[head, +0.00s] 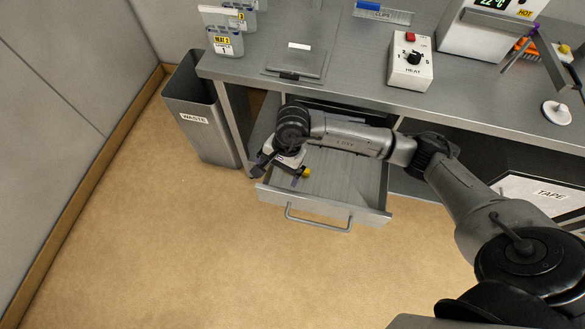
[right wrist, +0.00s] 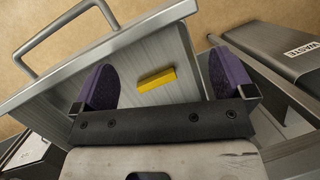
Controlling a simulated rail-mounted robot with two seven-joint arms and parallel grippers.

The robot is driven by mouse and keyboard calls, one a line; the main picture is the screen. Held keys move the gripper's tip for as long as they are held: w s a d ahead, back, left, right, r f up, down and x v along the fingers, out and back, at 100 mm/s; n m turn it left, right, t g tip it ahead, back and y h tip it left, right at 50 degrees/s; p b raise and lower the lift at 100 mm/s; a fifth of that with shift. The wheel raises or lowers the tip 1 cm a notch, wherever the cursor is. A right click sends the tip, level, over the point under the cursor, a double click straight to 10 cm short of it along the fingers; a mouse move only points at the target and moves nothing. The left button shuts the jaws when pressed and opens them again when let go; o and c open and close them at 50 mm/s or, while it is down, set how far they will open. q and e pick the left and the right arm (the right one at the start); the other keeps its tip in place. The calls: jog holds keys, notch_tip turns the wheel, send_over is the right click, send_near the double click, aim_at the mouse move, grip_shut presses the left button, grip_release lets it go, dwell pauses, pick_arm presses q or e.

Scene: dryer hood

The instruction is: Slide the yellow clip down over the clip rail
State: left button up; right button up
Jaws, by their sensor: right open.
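The yellow clip (head: 306,172) shows as a small yellow spot beside my right gripper (head: 280,173) in the head view. In the right wrist view the yellow clip (right wrist: 157,79) lies on the floor of the open drawer (head: 350,187). My right gripper is over the drawer, with its two purple fingers apart and the clip in the gap between them, not gripped. A rail labelled CLIPS (head: 385,15) stands at the back of the bench, with a blue clip (head: 368,5) on its left part; I cannot tell whether it is the clip rail. My left gripper is not in view.
The bench (head: 470,95) carries a HEAT control box (head: 410,65), a dark flat plate (head: 298,60) and a display unit (head: 490,28). A WASTE bin (head: 205,125) stands left of the drawer. The drawer handle (head: 320,222) projects toward the open floor. My right arm crosses the bench front.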

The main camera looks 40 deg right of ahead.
jog(key=w+d+r+n+h, duration=0.2)
jog(key=d+n+h, duration=0.1)
jog(key=d, duration=0.6)
jog(key=shift+h, duration=0.3)
notch_tip(320, 180, down, 7)
jog(key=shift+f+b, duration=0.2)
jog(key=shift+b, duration=0.45)
jog(key=shift+a+f+b, duration=0.2)
jog(key=shift+f+b, duration=0.4)
jog(key=shift+f, duration=2.45)
jog(key=c, duration=0.6)
